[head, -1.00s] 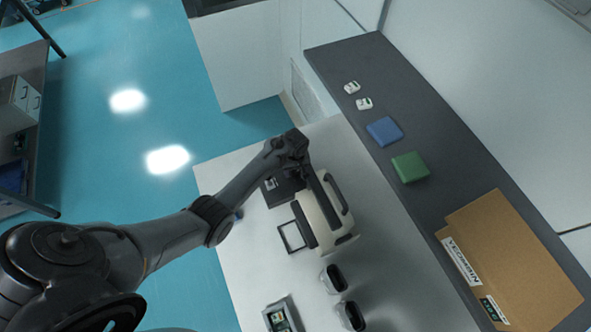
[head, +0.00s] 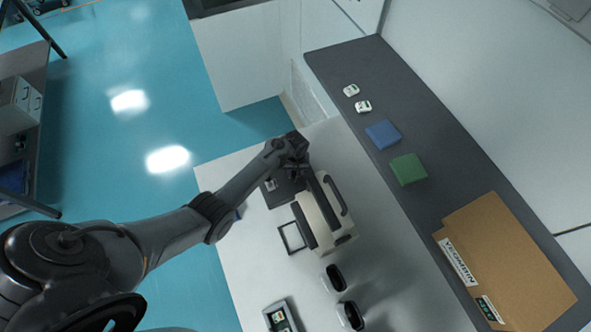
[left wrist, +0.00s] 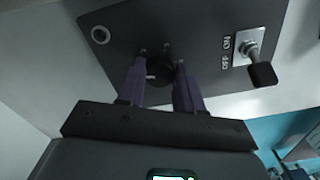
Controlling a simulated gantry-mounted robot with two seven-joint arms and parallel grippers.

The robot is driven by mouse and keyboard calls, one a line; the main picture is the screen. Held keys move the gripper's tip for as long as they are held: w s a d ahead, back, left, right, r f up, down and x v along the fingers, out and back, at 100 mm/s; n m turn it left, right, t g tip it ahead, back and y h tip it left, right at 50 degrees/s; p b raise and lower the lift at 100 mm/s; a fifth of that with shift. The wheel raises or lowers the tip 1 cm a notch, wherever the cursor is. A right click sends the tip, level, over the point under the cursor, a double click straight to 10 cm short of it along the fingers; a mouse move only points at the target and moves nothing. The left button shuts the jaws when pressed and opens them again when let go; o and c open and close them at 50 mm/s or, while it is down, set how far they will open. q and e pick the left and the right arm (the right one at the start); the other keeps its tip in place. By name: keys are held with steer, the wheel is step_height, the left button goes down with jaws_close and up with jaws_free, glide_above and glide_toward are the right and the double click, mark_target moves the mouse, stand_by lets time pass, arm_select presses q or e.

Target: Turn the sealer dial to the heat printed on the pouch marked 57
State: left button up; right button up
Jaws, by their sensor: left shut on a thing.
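The beige and dark sealer (head: 322,222) stands on the light table, with a dark control box (head: 274,198) beside it. In the left wrist view a dark panel (left wrist: 190,28) carries a round black dial (left wrist: 160,72) and a toggle switch (left wrist: 252,55) marked ON and OFF. My left gripper (left wrist: 160,72) is shut on the dial, one finger at each side. The dial's scale and setting cannot be read. In the head view the left gripper (head: 292,172) is small and partly hidden by its wrist. No pouch marked 57 can be made out. My right gripper is out of view.
A dark-framed white square (head: 292,237), two dark cups (head: 335,278) and a grey device with a screen (head: 281,316) are on the light table (head: 240,250). The dark rear bench holds blue (head: 383,134) and green (head: 408,169) blocks and a cardboard box (head: 520,265).

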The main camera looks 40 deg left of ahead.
arm_select(q)
steer(key=m+p, duration=0.1)
steer(key=m, duration=0.3)
steer(key=shift+r, duration=0.1)
steer(key=shift+m+p, duration=0.45)
steer(key=shift+m, duration=2.05)
steer(key=o, duration=1)
steer(key=shift+o, duration=0.2)
